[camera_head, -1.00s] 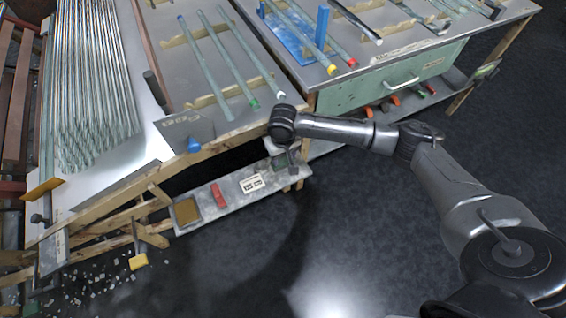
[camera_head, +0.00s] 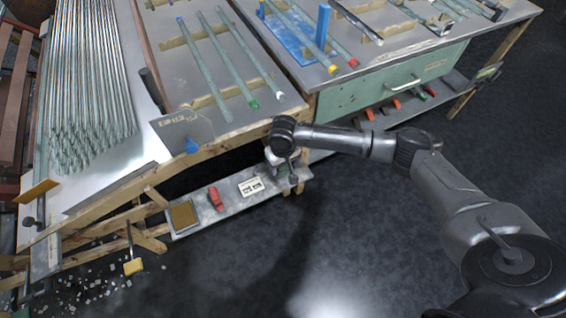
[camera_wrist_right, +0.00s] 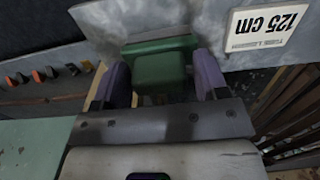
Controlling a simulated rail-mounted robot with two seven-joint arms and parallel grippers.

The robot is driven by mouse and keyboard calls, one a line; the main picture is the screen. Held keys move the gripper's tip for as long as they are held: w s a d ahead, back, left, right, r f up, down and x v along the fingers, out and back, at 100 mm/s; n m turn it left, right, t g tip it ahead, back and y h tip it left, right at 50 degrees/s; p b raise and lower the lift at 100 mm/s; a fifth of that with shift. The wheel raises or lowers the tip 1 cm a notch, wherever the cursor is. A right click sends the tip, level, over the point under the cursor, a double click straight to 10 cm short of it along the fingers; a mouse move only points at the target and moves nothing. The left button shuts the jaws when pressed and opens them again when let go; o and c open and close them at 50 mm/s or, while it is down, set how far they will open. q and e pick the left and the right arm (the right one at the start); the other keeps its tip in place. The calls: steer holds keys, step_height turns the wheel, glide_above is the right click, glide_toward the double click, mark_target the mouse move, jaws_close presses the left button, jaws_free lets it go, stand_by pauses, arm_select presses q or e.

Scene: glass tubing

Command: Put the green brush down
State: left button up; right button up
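The green brush (camera_wrist_right: 160,68) sits between the two fingers of my right gripper (camera_wrist_right: 162,84) in the right wrist view. Its wide green top spans the space between the fingers, which appear shut on it. In the head view my right gripper (camera_head: 285,166) points down at the right end of the low grey shelf (camera_head: 235,198), and only a little of the brush shows there. I cannot tell whether the brush touches the shelf. My left gripper is not in view.
The bench (camera_head: 262,117) with glass tubes stands above. Orange and green items line another shelf (camera_head: 345,132) at right.

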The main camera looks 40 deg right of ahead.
steer(key=shift+o, duration=0.8)
steer(key=shift+r, duration=0.1)
step_height(320, 180, up, 11)
steer(key=p, duration=0.5)
steer(key=s+a+f+n+t+y, duration=0.1)
steer(key=s+a+f+n, duration=0.2)
steer(key=s+a, duration=0.4)
steer(key=s+a+f+n+t+y, duration=0.1)
steer(key=s+a+f+n+y, duration=0.2)
steer(key=s+a, duration=0.45)
steer(key=s+d+m+t+h, duration=0.1)
steer(key=s+d+h, duration=0.2)
steer(key=s, duration=1)
steer(key=shift+s+d+t+h, duration=0.3)
steer(key=shift+s+d+h, duration=0.1)
steer(key=shift+d, duration=0.7)
